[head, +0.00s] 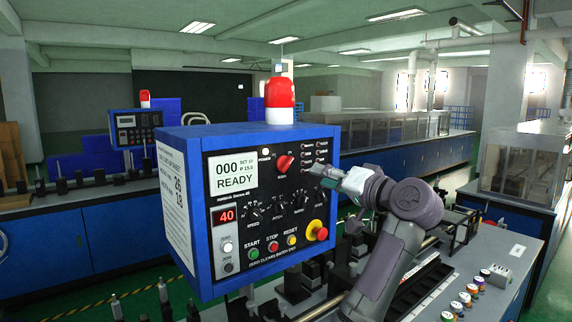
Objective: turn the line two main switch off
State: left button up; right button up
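A blue control box (182,205) with a black front panel stands close in front of me. Near the top of its panel is a red rotary switch (285,163), its handle tilted. The display (236,174) beside it reads "000" and "READY". My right gripper (318,171) is just right of the red switch, at about its height, pointing left at the panel. It appears apart from the switch, and its fingers are too small and foreshortened to show whether they are open. My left gripper is not in view. I cannot read which line the box belongs to.
A red beacon (280,97) tops the box. A red emergency button (321,234) and green, red and yellow buttons sit low on the panel. A second blue control box (136,128) stands behind left. Coloured spools (465,299) lie on the bench at lower right.

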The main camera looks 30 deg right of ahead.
jog(key=p, duration=0.3)
send_near(288, 165)
jog(key=w, duration=0.3)
jog(key=w+p, duration=0.1)
jog(key=w, duration=0.1)
jog(key=shift+w+a+r, duration=0.2)
jog(key=shift+a, duration=0.05)
jog(key=shift+w+f+p, duration=0.1)
jog(key=shift+w+p, duration=0.35)
jog(key=shift+w, duration=1.15)
jog(key=shift+w+a+f, duration=0.1)
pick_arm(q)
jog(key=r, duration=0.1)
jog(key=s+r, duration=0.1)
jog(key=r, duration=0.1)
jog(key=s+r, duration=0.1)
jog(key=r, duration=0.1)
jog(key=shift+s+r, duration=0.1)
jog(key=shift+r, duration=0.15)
pick_arm(e)
grip_shut()
